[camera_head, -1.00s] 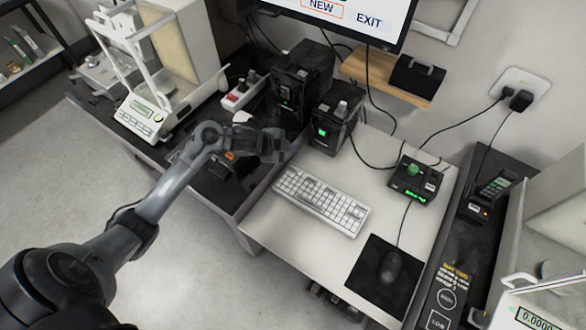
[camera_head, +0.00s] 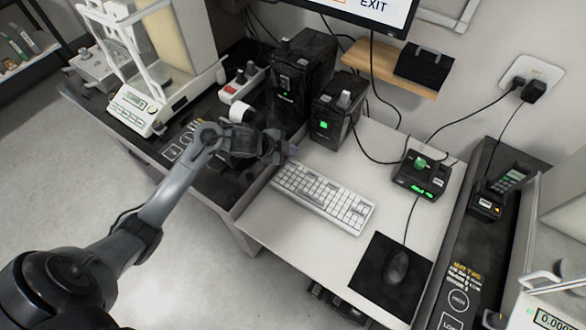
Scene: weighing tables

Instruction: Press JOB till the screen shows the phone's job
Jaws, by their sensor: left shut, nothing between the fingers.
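A small black box with a round green knob (camera_head: 420,163) and a lit green display (camera_head: 423,189) stands on the white desk, right of the keyboard; its lettering is too small to read, so I cannot tell if it carries JOB. A phone with a lit screen (camera_head: 509,179) stands in a black holder on the dark bench at the right. The monitor (camera_head: 345,14) is cut off at the top; only EXIT is readable. My left gripper (camera_head: 288,153) is shut and empty, near the keyboard's upper left end and well left of the green-knobbed box. My right gripper is out of view.
The keyboard (camera_head: 322,197) and a mouse (camera_head: 396,266) on a black pad lie on the desk. Two black devices (camera_head: 335,115) stand behind my left gripper. A balance (camera_head: 136,111) is at left; another is cut off at lower right. Cables run behind.

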